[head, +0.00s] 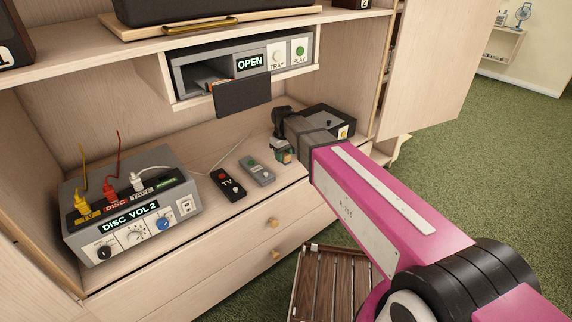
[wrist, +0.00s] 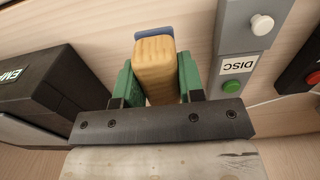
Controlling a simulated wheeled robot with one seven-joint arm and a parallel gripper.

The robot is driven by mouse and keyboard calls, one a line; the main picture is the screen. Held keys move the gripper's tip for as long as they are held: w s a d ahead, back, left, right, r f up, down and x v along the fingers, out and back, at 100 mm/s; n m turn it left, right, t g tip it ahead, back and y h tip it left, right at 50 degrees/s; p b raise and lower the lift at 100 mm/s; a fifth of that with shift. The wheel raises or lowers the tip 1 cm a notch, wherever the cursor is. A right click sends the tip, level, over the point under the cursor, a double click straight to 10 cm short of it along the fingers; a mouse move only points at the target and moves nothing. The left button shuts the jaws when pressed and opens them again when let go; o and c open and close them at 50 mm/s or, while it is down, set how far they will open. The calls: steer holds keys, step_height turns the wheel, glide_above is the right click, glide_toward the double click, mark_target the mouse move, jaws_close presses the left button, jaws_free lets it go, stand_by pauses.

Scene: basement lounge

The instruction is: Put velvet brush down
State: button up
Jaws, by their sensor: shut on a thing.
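The velvet brush (wrist: 156,66) has a ribbed, light wooden body and a blue edge at its far end. In the wrist view it sits between the green fingers of my gripper (wrist: 156,82), which is shut on it. In the head view my gripper (head: 283,154) is low at the right part of the cabinet shelf (head: 215,210), and the brush is mostly hidden there. I cannot tell whether the brush touches the shelf.
A grey DISC remote (head: 257,170) and a black TV remote (head: 228,184) lie left of my gripper. A black box (head: 328,119) stands behind it. A grey switch unit (head: 130,210) with plugs is at the left.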

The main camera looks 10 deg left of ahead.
mark_target(286, 169)
steer(key=shift+w+d+f, duration=0.3)
steer(key=shift+d+f, duration=0.05)
steer(key=shift+d, duration=0.15)
steer(key=shift+f, duration=2)
steer(key=shift+f, duration=0.1)
steer(key=o, duration=0.8)
step_height(286, 169, up, 12)
steer(key=shift+r, duration=0.1)
steer(key=s+d+f+m, duration=0.3)
steer(key=d+f, duration=0.1)
steer(key=d, duration=0.8)
steer(key=s+d+f+m, duration=0.3)
steer(key=s+d+f, duration=0.1)
steer(key=d, duration=0.8)
steer(key=s+d+f+m, duration=0.4)
steer(key=d+f, duration=0.2)
steer(key=d, duration=0.6)
